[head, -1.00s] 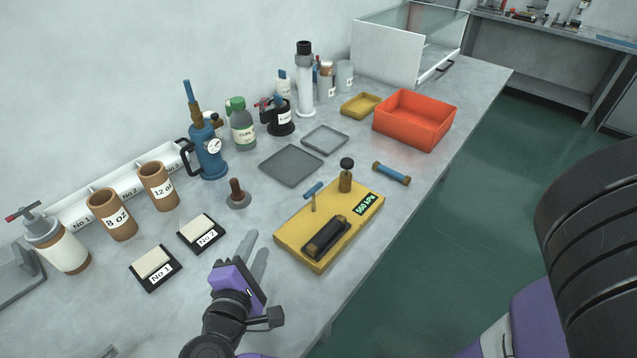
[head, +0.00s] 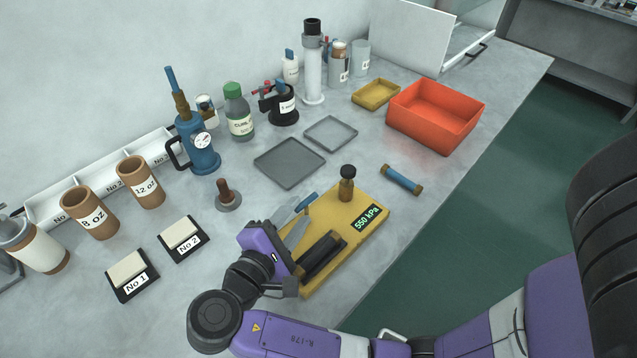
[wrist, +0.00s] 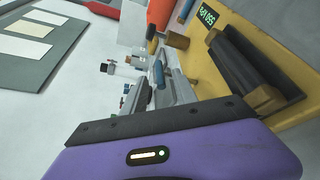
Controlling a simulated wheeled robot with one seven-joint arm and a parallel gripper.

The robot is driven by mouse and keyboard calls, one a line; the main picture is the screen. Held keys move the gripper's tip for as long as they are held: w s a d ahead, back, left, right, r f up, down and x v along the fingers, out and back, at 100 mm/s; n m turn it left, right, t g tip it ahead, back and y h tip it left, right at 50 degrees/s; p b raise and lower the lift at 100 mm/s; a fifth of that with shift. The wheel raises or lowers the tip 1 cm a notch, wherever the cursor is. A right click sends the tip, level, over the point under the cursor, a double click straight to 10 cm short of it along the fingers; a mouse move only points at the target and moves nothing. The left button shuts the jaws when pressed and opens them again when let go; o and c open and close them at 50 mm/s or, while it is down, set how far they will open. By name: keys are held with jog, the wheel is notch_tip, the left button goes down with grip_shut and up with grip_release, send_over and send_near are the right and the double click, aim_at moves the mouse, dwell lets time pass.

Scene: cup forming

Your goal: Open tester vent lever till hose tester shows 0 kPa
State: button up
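The yellow hose tester (head: 372,206) lies on the bench with its display (head: 367,218) reading 550 kPa. A black hose piece (head: 321,257) lies in its cradle. The blue-handled vent lever (head: 307,201) stands at the tester's left side, partly hidden by my gripper. My gripper (head: 299,218) is open, its two grey fingers apart and close to the lever; I cannot tell whether they touch it. In the wrist view the tester (wrist: 236,30) fills the upper right, and a blue part (wrist: 158,74), apparently the lever handle, shows between the fingertips.
A brass fitting with a black knob (head: 347,183) stands on the tester. A blue tube with brass ends (head: 401,179) lies to its right. Grey trays (head: 290,162), a plunger-like tool (head: 228,196) and No 2 block (head: 183,238) are nearby. The red bin (head: 435,115) stands behind.

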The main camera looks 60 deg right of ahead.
aim_at(311, 197)
jog(key=shift+p+x, duration=0.45)
jog(key=shift+x, duration=3.5)
grip_shut()
